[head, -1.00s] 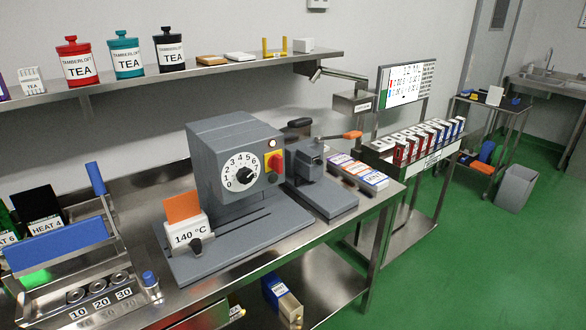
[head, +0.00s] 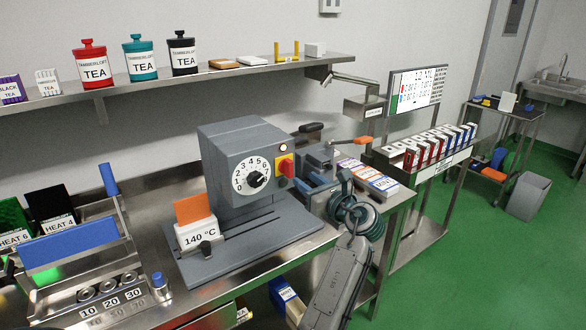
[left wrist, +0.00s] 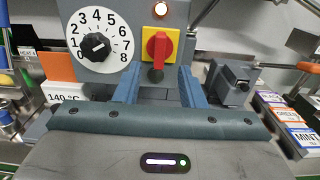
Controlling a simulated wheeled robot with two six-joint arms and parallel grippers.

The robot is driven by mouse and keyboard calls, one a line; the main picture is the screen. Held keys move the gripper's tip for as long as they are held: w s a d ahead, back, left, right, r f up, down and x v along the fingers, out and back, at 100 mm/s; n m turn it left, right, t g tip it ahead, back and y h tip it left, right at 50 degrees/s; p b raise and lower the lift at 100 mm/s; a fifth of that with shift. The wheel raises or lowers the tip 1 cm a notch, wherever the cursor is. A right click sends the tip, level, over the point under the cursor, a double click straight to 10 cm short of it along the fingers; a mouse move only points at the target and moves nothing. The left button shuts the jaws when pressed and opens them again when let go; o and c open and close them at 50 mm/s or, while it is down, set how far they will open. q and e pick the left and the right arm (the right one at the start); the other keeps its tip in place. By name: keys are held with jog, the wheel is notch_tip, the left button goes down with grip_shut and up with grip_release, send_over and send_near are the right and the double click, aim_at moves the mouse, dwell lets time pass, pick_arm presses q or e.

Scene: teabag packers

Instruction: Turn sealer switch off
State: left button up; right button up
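The sealer (head: 240,150) is a grey box with a white numbered dial and a lit lamp. Its switch is a red handle (left wrist: 158,46) on a yellow plate (left wrist: 150,58); the handle stands upright in the left wrist view. The switch also shows in the head view (head: 285,167). My left gripper (head: 328,184) is to the right of the sealer front. In the left wrist view its two blue fingers (left wrist: 158,88) are spread apart with nothing held, pointing toward the sealer below the switch and not visibly touching it. My right gripper is not in view.
A small grey device (left wrist: 232,82) stands right of the sealer, with tea boxes (head: 370,180) beyond it. A card holder marked 140 °C (head: 198,233) stands at the sealer's front left. A blue-handled rack (head: 70,243) is further left. A shelf (head: 210,72) with tea tins runs behind.

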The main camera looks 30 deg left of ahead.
aim_at(291, 169)
pick_arm(q)
jog(key=p+x, duration=0.1)
jog(key=x, duration=0.5)
jog(key=shift+a+r+p, duration=0.1)
jog(key=shift+p, duration=0.25)
jog(key=shift+w+a, duration=0.3)
jog(key=shift+a, duration=0.25)
grip_shut()
